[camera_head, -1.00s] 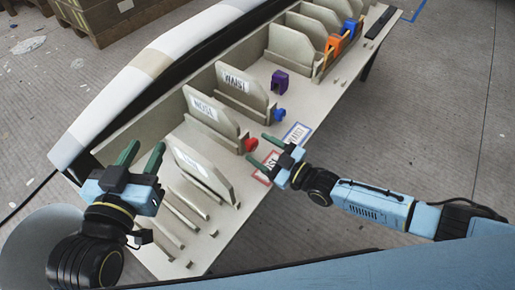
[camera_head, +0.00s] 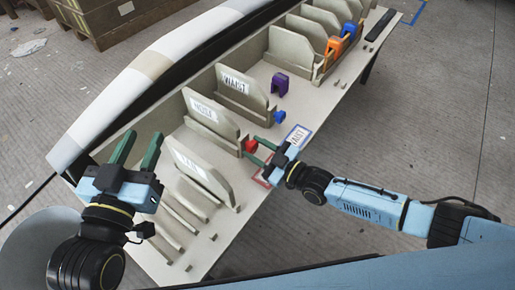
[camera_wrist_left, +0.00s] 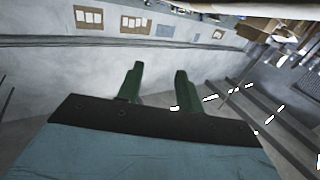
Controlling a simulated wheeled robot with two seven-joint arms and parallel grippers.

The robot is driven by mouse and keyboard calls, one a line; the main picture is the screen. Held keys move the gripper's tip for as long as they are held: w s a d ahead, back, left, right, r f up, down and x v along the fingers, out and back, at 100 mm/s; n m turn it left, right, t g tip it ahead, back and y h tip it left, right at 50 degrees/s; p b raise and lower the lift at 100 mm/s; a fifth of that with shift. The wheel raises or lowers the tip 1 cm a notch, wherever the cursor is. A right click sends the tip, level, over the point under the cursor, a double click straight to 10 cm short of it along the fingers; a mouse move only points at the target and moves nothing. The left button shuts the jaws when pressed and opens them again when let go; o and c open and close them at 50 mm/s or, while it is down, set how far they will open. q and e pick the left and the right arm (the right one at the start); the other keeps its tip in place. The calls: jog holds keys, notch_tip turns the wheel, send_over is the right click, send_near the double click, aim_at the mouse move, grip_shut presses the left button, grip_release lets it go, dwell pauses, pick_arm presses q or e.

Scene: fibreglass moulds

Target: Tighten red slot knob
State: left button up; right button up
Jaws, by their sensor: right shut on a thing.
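The red knob (camera_head: 250,146) is on the front end of a slot in the beige mould bench, by the panel labelled NOSE (camera_head: 203,109). My right gripper (camera_head: 256,149) has its green fingers around the red knob and is shut on it; the fingers partly hide where they meet it. My left gripper (camera_head: 141,145) is open and empty, raised over the left side of the bench. Its two green fingers stand apart in the left wrist view (camera_wrist_left: 158,78).
A blue knob (camera_head: 279,118) sits by the WAIST panel (camera_head: 237,83), with a purple block (camera_head: 280,84) behind it. Orange (camera_head: 333,47) and blue (camera_head: 349,30) parts stand at the far end. A blue-framed WAIST label (camera_head: 298,136) lies near my right gripper.

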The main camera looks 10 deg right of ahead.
jog(key=shift+m, duration=0.3)
jog(key=shift+m, duration=1.2)
pick_arm(q)
jog(key=shift+d+r+t+b, duration=0.15)
jog(key=shift+r+t+b, duration=0.15)
jog(key=shift+r+t, duration=0.55)
pick_arm(e)
jog(key=shift+d+m, duration=0.1)
jog(key=shift+m, duration=1.8)
pick_arm(q)
jog(key=shift+r+g+h, duration=0.2)
jog(key=shift+g+h, duration=0.05)
jog(key=shift+h, duration=0.05)
pick_arm(e)
jog(key=shift+f, duration=0.1)
jog(key=o, duration=1)
pick_arm(q)
jog(key=shift+s, duration=0.1)
pick_arm(e)
jog(key=shift+w, duration=0.1)
jog(key=shift+d, duration=0.1)
